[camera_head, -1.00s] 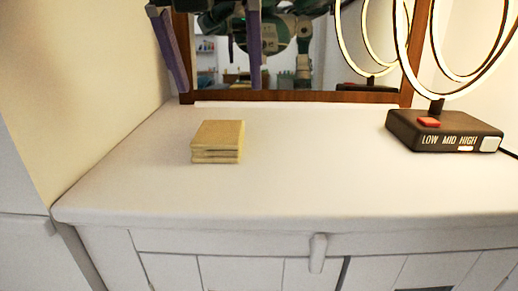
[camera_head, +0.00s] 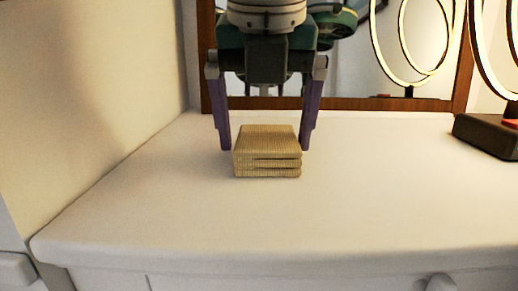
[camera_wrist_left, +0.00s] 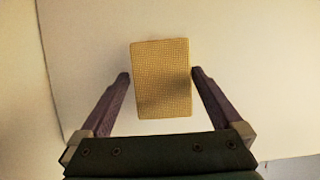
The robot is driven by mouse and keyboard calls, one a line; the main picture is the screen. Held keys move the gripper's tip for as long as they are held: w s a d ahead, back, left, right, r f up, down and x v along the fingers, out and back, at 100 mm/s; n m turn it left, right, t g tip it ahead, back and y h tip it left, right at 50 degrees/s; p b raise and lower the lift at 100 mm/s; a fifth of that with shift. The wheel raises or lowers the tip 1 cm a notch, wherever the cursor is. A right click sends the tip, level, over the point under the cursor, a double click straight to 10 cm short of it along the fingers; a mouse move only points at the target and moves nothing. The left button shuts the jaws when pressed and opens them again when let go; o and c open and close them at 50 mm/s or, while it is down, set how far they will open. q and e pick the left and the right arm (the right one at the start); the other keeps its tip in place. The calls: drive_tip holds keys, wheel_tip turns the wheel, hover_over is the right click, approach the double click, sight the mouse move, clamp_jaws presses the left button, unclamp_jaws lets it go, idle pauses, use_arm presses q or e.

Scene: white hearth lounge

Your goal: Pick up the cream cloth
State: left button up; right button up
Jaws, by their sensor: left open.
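The cream cloth (camera_head: 268,153) is a folded, woven block lying on the white cabinet top. In the left wrist view the cloth (camera_wrist_left: 162,78) lies between and a little beyond the fingertips. My left gripper (camera_head: 265,149) is open, with its purple fingers pointing down on either side of the cloth. In the left wrist view the open gripper (camera_wrist_left: 158,74) has a gap on the cloth's left side and is very close to its right edge. Whether the right finger touches the cloth I cannot tell. My right gripper is not in view.
The white cabinet top (camera_head: 390,200) is bare around the cloth. A wood-framed mirror (camera_head: 400,104) stands behind. A dark lamp base (camera_head: 487,136) with glowing rings is at the right. A cream wall (camera_head: 90,90) is at the left.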

sight(268, 137)
use_arm(q)
drive_tip(key=shift+s+d, duration=0.15)
drive_tip(key=shift+s, duration=0.1)
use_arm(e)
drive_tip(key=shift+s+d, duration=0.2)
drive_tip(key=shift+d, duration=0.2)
use_arm(q)
drive_tip(key=shift+f, duration=0.25)
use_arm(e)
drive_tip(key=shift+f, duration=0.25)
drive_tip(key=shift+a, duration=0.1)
use_arm(q)
drive_tip(key=c, duration=1.1)
drive_tip(key=shift+r, duration=0.1)
drive_tip(key=shift+c, duration=0.2)
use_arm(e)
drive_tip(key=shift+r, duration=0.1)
use_arm(q)
drive_tip(key=shift+r, duration=0.3)
wheel_tip(268, 137, up, 10)
drive_tip(key=p, duration=0.2)
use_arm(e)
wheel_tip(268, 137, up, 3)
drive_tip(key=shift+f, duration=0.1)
